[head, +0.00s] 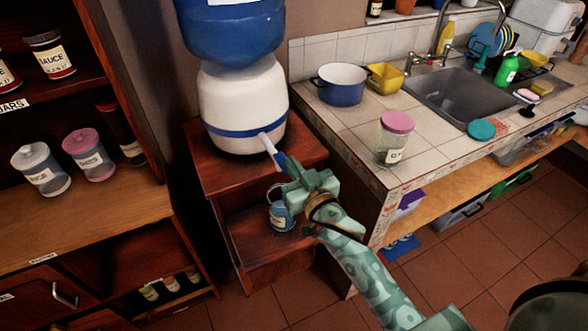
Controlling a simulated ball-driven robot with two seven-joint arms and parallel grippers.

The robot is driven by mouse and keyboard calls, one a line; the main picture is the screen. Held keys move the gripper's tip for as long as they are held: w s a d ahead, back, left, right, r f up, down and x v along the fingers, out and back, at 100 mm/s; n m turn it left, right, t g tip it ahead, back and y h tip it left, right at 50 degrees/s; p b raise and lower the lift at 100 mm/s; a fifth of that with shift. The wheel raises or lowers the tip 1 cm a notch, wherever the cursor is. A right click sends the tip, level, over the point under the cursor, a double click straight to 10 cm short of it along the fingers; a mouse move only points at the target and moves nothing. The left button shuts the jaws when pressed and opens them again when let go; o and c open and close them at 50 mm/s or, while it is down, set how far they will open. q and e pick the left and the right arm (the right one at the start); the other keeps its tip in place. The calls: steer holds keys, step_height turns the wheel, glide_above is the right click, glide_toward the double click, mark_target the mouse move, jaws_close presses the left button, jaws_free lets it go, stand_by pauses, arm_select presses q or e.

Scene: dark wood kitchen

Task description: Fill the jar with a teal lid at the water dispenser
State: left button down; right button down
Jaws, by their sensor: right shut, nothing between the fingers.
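The water dispenser has a white base (243,103) with a blue band and a large blue bottle on top. Its white tap (268,145) with a blue end points down to the right. A small glass jar (281,215) with a pale label and bluish look stands below the tap on the wooden stand, partly hidden by my right gripper. Its contents are unclear. A loose teal lid (481,129) lies on the tiled counter. My right gripper (284,166) is shut and empty at the tap's blue end; contact is unclear. My left gripper is out of view.
On the counter stand a pink-lidded jar (393,142), a blue pot (341,86) and a yellow pot (384,76), beside the sink (445,98). Shelves with jars (41,170) stand at left. The tiled floor (440,255) is clear on the right.

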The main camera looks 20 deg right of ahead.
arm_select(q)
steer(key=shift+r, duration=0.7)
arm_select(e)
steer(key=s, duration=1)
steer(key=shift+d+r, duration=0.2)
steer(key=shift+s, duration=0.1)
steer(key=s+f+n+g, duration=0.1)
steer(key=s+f+g, duration=0.25)
steer(key=f, duration=0.65)
steer(key=s+a+f+n+g, duration=0.15)
steer(key=s+f, duration=0.25)
steer(key=f, duration=0.7)
steer(key=s+f+g, duration=0.3)
steer(key=f, duration=0.7)
steer(key=s+d+f+g, duration=0.1)
steer(key=s+f+g, duration=0.2)
steer(key=s, duration=0.6)
steer(key=s+d+f+g, duration=0.2)
steer(key=s+f+g, duration=0.1)
steer(key=s+f, duration=0.5)
steer(key=s+d+f+g, duration=0.2)
steer(key=s+f, duration=0.4)
steer(key=s, duration=0.6)
steer(key=shift+d+n+g+h, duration=0.15)
steer(key=shift+n+g+h, duration=0.15)
steer(key=shift+n+g, duration=0.2)
